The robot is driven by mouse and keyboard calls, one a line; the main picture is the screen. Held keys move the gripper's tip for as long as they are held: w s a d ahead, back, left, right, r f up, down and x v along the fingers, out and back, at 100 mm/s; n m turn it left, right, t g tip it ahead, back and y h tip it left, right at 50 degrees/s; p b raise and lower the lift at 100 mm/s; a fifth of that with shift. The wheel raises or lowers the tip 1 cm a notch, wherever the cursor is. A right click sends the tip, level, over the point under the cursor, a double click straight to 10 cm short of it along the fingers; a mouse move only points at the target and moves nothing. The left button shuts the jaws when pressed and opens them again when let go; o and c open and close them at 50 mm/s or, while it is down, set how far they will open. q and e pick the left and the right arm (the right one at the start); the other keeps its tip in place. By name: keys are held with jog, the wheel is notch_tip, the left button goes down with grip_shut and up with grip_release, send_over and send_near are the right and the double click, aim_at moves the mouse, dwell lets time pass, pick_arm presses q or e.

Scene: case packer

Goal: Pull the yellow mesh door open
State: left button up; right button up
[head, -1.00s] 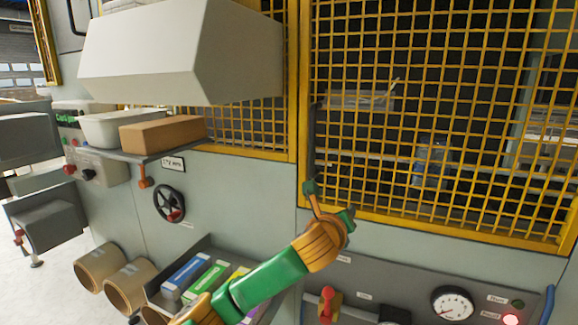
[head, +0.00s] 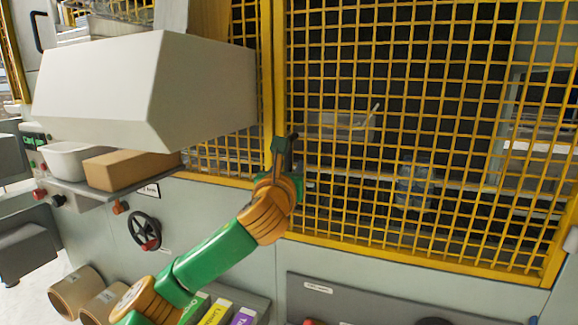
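The yellow mesh door (head: 430,252) fills the right of the head view and looks shut in its yellow frame. Its dark upright handle (head: 292,143) is at the door's left edge, mostly hidden by my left gripper. My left gripper (head: 287,157) is at the handle, with one green finger just left of it and the other partly hidden lower right. I cannot tell whether the fingers are closed on the handle or only around it. My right gripper is not in view.
A large pale hood (head: 140,90) juts out left of the door. Below it, a shelf holds a brown box (head: 125,168) and a white tub (head: 72,160). A black handwheel (head: 145,230) is on the grey panel. A grey console (head: 385,305) lies below the door.

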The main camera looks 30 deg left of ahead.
pick_arm(q)
jog(key=shift+s, duration=0.1)
grip_shut()
jog(key=shift+r, duration=0.1)
dwell(1.0)
